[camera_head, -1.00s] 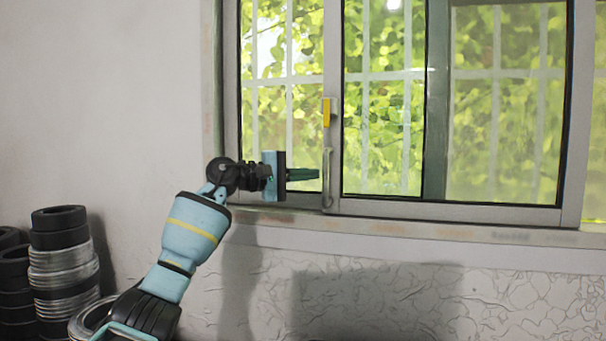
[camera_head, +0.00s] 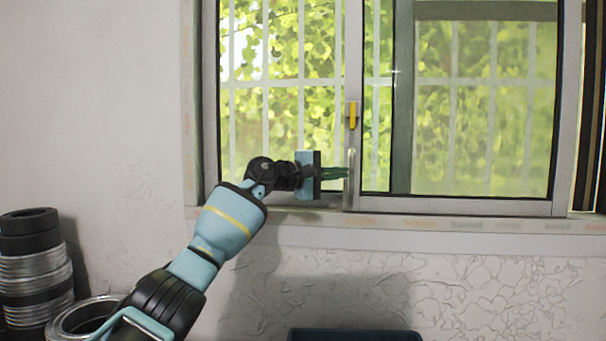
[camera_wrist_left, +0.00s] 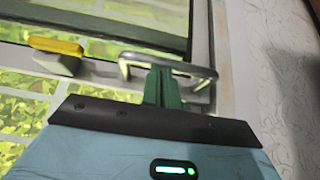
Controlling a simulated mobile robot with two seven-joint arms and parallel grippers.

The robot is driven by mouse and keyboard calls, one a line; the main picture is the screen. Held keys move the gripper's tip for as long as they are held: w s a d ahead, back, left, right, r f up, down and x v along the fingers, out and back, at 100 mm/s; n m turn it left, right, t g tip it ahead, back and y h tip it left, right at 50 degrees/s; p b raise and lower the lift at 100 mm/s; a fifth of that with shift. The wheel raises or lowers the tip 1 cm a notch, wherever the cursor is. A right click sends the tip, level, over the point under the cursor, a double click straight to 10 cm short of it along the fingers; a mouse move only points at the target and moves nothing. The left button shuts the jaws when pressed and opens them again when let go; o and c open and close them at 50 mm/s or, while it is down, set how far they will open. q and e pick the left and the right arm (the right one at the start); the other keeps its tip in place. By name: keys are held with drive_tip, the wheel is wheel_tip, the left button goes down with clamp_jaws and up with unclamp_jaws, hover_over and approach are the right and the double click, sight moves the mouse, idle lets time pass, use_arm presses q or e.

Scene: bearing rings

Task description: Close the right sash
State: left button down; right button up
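The sliding sash (camera_head: 460,207) has a grey frame, with a metal bar handle (camera_head: 350,160) and a yellow latch (camera_head: 352,115) on its left stile. The handle also shows in the left wrist view (camera_wrist_left: 195,68), with the latch (camera_wrist_left: 55,46) to its left. My left gripper (camera_head: 345,173) reaches in from the left at the handle's height. Its green fingers are together, with their tips at the handle bar. They look pressed against its side rather than closed around it; exact contact is hard to see. My right gripper is not in view.
The window sill (camera_head: 420,223) runs just below the sash and my left wrist. Black and silver rings (camera_head: 35,265) are stacked at the lower left, with another ring (camera_head: 85,318) beside them. A dark blue container (camera_head: 355,335) shows at the bottom edge.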

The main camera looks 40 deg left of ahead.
use_arm(q)
drive_tip(key=w+d+b, duration=0.1)
drive_tip(key=w+d, duration=0.6)
drive_tip(key=d, duration=0.4)
drive_tip(key=shift+d, duration=0.4)
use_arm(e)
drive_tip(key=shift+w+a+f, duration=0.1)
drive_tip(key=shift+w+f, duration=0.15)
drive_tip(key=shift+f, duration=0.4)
use_arm(q)
drive_tip(key=shift+s, duration=0.1)
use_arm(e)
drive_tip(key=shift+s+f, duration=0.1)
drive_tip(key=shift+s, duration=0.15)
